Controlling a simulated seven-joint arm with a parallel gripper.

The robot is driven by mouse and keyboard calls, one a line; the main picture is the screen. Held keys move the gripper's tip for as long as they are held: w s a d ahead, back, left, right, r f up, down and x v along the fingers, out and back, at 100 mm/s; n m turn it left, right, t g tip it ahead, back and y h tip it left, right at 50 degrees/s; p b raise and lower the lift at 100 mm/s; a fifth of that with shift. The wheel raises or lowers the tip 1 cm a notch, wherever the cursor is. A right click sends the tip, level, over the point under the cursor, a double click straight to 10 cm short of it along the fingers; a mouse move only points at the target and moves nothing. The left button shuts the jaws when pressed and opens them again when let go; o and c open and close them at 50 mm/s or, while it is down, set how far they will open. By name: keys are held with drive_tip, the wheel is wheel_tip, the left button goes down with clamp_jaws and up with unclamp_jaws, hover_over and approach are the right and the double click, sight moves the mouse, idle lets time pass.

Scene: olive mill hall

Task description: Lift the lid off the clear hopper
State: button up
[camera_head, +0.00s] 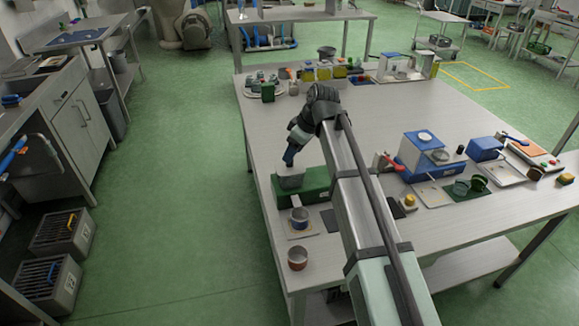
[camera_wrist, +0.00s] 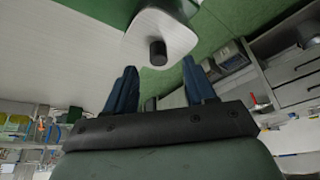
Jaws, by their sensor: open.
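The clear hopper (camera_head: 291,182) looks greyish and stands on a green machine (camera_head: 318,188) near the table's left edge. Its pale lid (camera_head: 283,171) is on top, partly hidden by my gripper in the head view. In the wrist view the lid (camera_wrist: 172,28) is a white rounded plate with a short dark knob (camera_wrist: 158,53). My gripper (camera_head: 289,162) points down just above the lid. In the wrist view its blue fingers (camera_wrist: 159,67) are spread and empty. The knob appears in line with the gap between the fingertips; I cannot tell whether it is between them.
Two small pots, a grey one (camera_head: 299,217) and a reddish one (camera_head: 298,258), stand in front of the green machine. A blue machine (camera_head: 424,158) is to the right, beyond my arm. Jars and a tray line the far edge. The table (camera_head: 372,112) is clear in the middle.

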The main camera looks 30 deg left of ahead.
drive_tip(key=x, duration=0.3)
drive_tip(key=shift+f, duration=0.1)
clamp_jaws()
idle(0.4)
